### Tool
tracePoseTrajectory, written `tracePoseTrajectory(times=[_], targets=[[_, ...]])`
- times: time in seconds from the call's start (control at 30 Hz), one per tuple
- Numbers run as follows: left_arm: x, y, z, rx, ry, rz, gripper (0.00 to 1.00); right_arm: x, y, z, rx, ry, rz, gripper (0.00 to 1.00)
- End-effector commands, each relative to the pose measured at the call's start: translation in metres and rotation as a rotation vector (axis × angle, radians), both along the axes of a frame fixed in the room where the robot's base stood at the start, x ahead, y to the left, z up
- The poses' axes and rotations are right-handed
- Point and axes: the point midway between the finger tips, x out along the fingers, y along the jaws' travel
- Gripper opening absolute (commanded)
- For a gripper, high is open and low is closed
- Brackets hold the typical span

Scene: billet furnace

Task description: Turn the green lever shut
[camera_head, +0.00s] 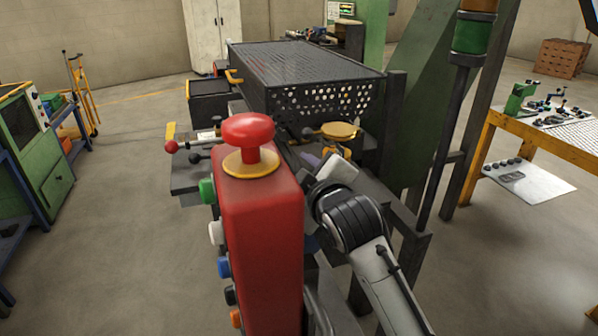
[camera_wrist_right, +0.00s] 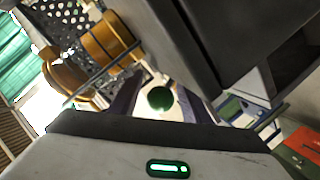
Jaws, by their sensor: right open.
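A round green knob (camera_wrist_right: 160,98), which looks like the end of the green lever, shows in the right wrist view just beyond the gripper housing. Its shaft and angle are hidden. My right gripper (camera_wrist_right: 163,108) is open, and the knob appears between its dark fingers; I cannot tell whether they touch it. In the head view my right gripper (camera_head: 312,163) reaches in from the lower right, behind the red control box and below the perforated cover. The green lever cannot be made out there. My left gripper is not in view.
A red control box (camera_head: 262,240) with a red mushroom button (camera_head: 248,130) and coloured side buttons stands close in front. A red-knobbed lever (camera_head: 172,147) lies left of it. A perforated cover (camera_head: 300,75) is behind. Brass-coloured round parts (camera_wrist_right: 105,42) sit near the gripper.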

Motion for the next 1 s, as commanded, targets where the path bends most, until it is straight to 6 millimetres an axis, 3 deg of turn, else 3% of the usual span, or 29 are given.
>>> tracePoseTrajectory(times=[0.27, 0.53, 0.67, 0.8, 1.0], targets=[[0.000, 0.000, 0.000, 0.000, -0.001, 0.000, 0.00, 0.001, 0.000, 0.000, 0.001, 0.000, 0.000, 0.43], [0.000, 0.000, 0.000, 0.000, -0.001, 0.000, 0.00, 0.001, 0.000, 0.000, 0.001, 0.000, 0.000, 0.00], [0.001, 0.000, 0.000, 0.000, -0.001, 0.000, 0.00, 0.001, 0.000, -0.001, 0.001, -0.001, 0.000, 0.00], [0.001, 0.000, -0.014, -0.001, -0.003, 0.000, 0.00, -0.001, -0.001, -0.007, 0.018, -0.058, -0.002, 0.00], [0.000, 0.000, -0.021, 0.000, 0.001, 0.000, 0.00, -0.003, -0.002, -0.001, 0.038, -0.121, -0.001, 0.00]])
